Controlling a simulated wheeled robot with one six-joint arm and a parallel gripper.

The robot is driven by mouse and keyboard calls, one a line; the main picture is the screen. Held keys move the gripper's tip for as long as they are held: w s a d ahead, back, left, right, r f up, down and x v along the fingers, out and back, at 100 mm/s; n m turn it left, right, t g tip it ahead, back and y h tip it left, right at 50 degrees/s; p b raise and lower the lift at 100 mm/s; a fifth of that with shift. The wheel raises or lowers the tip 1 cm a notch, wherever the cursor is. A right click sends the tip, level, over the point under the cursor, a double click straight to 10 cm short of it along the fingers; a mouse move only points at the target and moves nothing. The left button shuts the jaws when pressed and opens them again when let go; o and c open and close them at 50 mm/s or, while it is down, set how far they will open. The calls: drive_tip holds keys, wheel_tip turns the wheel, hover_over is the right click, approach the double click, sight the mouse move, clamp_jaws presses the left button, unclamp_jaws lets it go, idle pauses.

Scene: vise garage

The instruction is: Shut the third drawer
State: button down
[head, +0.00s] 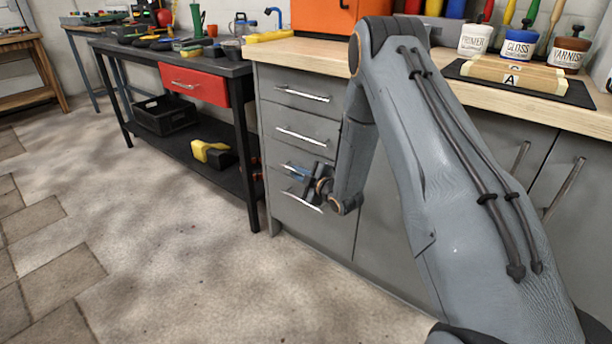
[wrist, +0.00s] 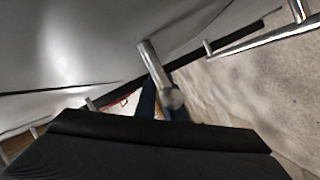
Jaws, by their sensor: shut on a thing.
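The grey cabinet (head: 268,107) has a column of drawers with bar handles, under a wooden worktop. The third drawer (head: 280,156) from the top is partly hidden by my gripper (head: 307,186) and arm. I cannot tell for certain how far it stands out. My gripper is low at the cabinet front and is shut on the third drawer's handle. In the wrist view the metal bar handle (wrist: 152,62) runs down between the finger ends (wrist: 160,102). The dark gripper body covers the bottom of that view.
The fourth drawer's handle (head: 302,202) lies just below my gripper. A dark workbench (head: 245,150) with a red drawer (head: 193,85) stands to the left. The concrete floor (head: 180,240) before the cabinet is clear. Tins, brushes and an orange box (head: 320,15) stand on the worktop.

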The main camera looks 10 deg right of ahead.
drive_tip(key=c, duration=1.8)
unclamp_jaws()
drive_tip(key=shift+w+d, duration=0.2)
drive_tip(key=shift+d, duration=0.05)
drive_tip(key=shift+c, duration=0.2)
drive_tip(key=shift+r, duration=0.1)
drive_tip(key=p+v, duration=0.2)
drive_tip(key=v, duration=0.6)
drive_tip(key=shift+a, duration=0.15)
